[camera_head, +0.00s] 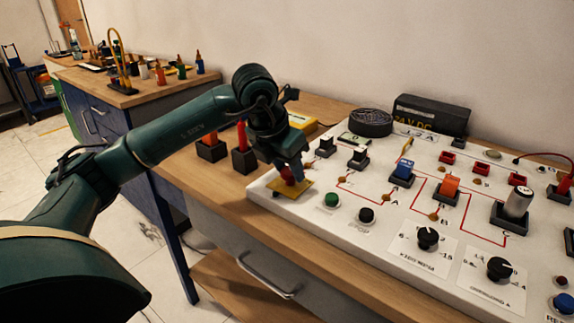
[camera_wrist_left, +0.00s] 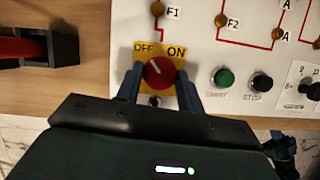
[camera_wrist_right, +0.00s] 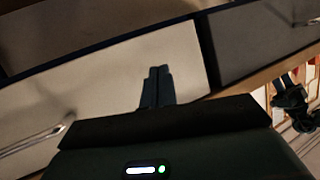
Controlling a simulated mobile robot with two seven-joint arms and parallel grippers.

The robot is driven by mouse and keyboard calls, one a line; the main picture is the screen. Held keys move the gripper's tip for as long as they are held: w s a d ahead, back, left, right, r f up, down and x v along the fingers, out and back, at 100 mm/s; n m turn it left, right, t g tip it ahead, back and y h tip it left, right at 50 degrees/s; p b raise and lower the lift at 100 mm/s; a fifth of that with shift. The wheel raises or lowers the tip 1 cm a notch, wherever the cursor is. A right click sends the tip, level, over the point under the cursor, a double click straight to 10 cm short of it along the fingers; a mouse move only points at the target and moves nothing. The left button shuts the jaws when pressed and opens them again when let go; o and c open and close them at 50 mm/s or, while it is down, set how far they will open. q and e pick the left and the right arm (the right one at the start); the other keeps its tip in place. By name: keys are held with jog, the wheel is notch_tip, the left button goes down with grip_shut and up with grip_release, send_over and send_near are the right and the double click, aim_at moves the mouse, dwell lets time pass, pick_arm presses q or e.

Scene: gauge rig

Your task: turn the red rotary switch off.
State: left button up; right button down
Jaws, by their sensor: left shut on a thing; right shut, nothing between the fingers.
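The red rotary switch (camera_wrist_left: 160,73) sits on a yellow plate (camera_wrist_left: 142,77) marked OFF at left and ON at right. Its white mark points to the upper left, toward OFF. In the head view the red knob (camera_head: 287,174) is at the panel's near left corner, partly hidden by my left gripper. My left gripper (camera_wrist_left: 160,82) is shut on the knob, one finger on each side. My right gripper (camera_wrist_right: 158,73) is shut and empty in the right wrist view, in front of pale drawer fronts. It does not show in the head view.
The white panel (camera_head: 300,205) carries a green button (camera_head: 331,200), a black button (camera_head: 366,215), coloured switches and black dials (camera_head: 428,238). Red-handled tools in dark holders (camera_head: 244,160) stand left of my left gripper. A drawer handle (camera_head: 265,278) juts out below the bench edge.

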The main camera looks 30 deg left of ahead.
pick_arm(q)
jog(key=shift+n+y, duration=0.3)
jog(key=shift+n, duration=0.4)
pick_arm(e)
jog(key=shift+r, duration=0.1)
pick_arm(q)
jog(key=o, duration=1)
jog(key=shift+r, duration=0.1)
jog(key=p+v, duration=0.1)
jog(key=v, duration=1.2)
pick_arm(e)
jog(key=shift+w+a+f+g, duration=0.1)
jog(key=shift+a+f+g, duration=0.1)
jog(key=shift+f+g, duration=0.2)
jog(key=shift+r, duration=0.15)
